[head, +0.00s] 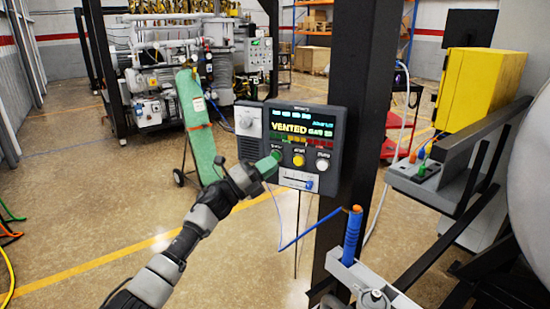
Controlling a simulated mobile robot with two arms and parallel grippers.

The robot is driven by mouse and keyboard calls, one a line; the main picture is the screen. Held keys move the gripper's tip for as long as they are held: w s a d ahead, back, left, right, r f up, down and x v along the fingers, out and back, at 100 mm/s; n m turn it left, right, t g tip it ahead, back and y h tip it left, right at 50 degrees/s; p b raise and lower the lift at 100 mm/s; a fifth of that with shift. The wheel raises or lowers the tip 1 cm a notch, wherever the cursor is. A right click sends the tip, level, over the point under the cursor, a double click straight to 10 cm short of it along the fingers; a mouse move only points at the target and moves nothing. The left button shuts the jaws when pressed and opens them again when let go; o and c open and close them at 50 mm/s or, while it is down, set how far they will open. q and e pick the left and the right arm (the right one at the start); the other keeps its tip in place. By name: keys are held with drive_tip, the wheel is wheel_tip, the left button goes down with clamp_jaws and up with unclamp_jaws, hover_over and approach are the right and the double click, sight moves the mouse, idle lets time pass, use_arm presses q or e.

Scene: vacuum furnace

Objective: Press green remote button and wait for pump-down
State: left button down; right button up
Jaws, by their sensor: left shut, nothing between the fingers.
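The dark remote panel (303,112) is mounted on a black post in the middle of the head view. Its screen (301,124) reads "VENTED" in yellow. Below the screen are a green button (276,155) at the left, a yellow button (299,160) and a white button (322,164). My left gripper (268,166) is shut and empty, with its greenish tips at the green button and partly covering it. I cannot tell for sure whether the tips touch it or whether it is pressed in. My right gripper is not in view.
A green gas cylinder (197,125) stands on a cart behind the panel, with pump machinery (150,85) farther back. The black post (372,100) and a grey bracket with a blue-handled tool (352,235) are at the right. A blue cable hangs under the panel. The floor at left is mostly clear.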

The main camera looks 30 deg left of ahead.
use_arm(q)
drive_tip(key=shift+w+b, duration=0.4)
drive_tip(key=shift+w, duration=0.05)
drive_tip(key=shift+w+a+b, duration=0.1)
drive_tip(key=shift+w+b, duration=0.2)
idle(0.8)
drive_tip(key=shift+s, duration=0.75)
drive_tip(key=s, duration=0.1)
drive_tip(key=s+p, duration=0.1)
drive_tip(key=s, duration=0.1)
drive_tip(key=s+d, duration=0.1)
drive_tip(key=s, duration=0.1)
idle(0.4)
